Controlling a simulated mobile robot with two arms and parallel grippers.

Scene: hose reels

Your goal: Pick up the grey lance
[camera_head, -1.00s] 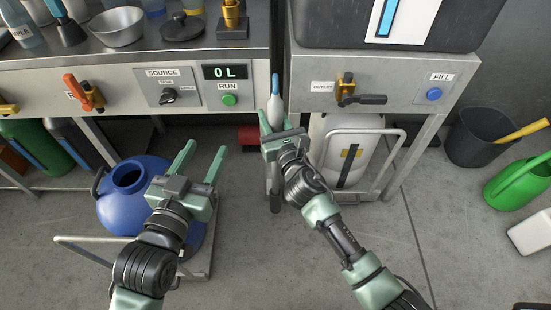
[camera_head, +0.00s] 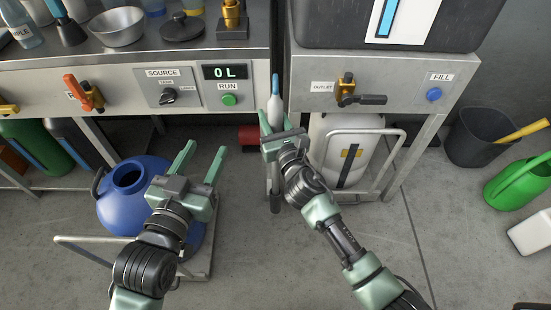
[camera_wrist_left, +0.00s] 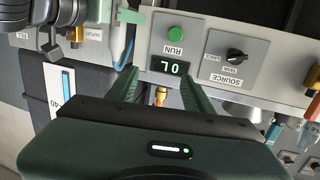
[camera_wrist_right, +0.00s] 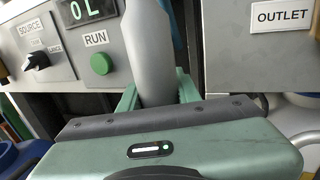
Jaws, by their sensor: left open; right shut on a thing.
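The grey lance (camera_head: 275,108) stands upright in the gap between the two benches, with a blue tip at its top. Its dark lower end shows below my right gripper in the head view. My right gripper (camera_head: 275,130) is shut on the lance. In the right wrist view the lance's thick grey body (camera_wrist_right: 152,55) rises between the fingers, and its tip is out of the picture. My left gripper (camera_head: 206,151) is open and empty, above and beside the blue jug; its open fingers also show in the left wrist view (camera_wrist_left: 160,88).
The left bench has a SOURCE knob (camera_head: 168,96), a green RUN button (camera_head: 229,100) and a display reading 0 L (camera_head: 225,72). The right bench has an OUTLET valve (camera_head: 347,92). A blue jug (camera_head: 122,207) stands left; a white tank (camera_head: 347,140) stands under the right bench.

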